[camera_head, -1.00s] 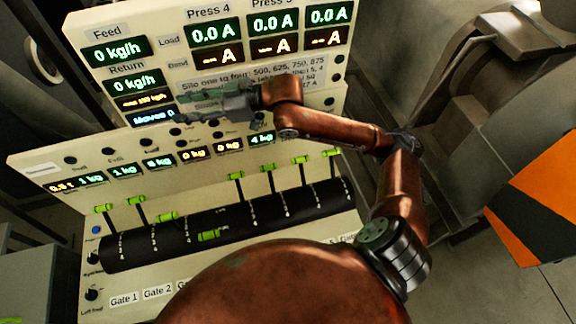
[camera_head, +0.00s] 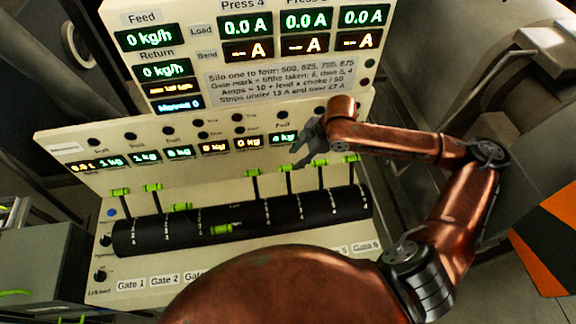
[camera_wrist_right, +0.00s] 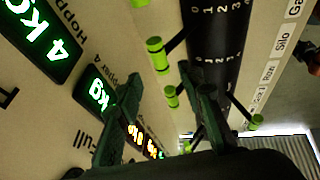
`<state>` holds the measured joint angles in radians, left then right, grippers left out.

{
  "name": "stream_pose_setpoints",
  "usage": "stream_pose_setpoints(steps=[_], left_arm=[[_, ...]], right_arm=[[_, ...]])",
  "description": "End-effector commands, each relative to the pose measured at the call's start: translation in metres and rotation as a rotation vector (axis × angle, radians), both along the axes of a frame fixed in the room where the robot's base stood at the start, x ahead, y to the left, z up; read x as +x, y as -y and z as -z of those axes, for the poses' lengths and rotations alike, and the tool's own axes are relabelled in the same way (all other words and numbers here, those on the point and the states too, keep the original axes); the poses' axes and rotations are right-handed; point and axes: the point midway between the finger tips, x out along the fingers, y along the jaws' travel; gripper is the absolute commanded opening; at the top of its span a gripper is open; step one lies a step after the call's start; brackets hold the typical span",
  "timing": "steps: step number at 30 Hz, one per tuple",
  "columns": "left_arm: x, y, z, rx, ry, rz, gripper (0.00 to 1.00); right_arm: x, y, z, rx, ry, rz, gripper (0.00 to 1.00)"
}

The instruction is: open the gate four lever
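A row of levers with bright green handles stands along a black drum (camera_head: 200,230) with number scales. Handles on the right (camera_head: 253,172) and far left (camera_head: 120,191) stand up; two handles, one of them (camera_head: 221,229), sit lower. Labels Gate 1 (camera_head: 131,285), Gate 2 (camera_head: 164,279) and Gate 6 (camera_head: 366,246) show. My body hides the middle labels, so I cannot tell which lever is gate four. My right gripper (camera_head: 303,158) is open at the right-hand handles. In the right wrist view, green handles (camera_wrist_right: 155,46) show beyond and between its fingers (camera_wrist_right: 158,85). My left gripper is not in view.
The sloped panel behind the levers carries small lit kg displays (camera_head: 215,147) and black knobs. Taller display panels (camera_head: 245,24) rise behind. A grey box (camera_head: 40,265) stands at the left, an orange and black striped panel (camera_head: 555,200) at the right.

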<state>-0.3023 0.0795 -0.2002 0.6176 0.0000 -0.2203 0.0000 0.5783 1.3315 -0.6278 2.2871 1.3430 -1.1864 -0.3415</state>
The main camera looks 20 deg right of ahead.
Motion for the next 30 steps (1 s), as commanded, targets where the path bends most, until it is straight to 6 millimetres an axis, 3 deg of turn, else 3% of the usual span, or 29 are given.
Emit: stream_pose_setpoints(steps=[15, 26, 30], left_arm=[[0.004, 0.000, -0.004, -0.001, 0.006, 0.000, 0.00], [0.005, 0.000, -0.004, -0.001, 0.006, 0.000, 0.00], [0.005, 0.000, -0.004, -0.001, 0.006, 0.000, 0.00]], right_arm=[[0.018, -0.022, 0.062, 0.001, -0.002, 0.000, 0.35], [0.020, -0.024, 0.067, 0.000, 0.000, 0.000, 0.35], [0.020, -0.024, 0.067, 0.000, 0.000, 0.000, 0.26]])
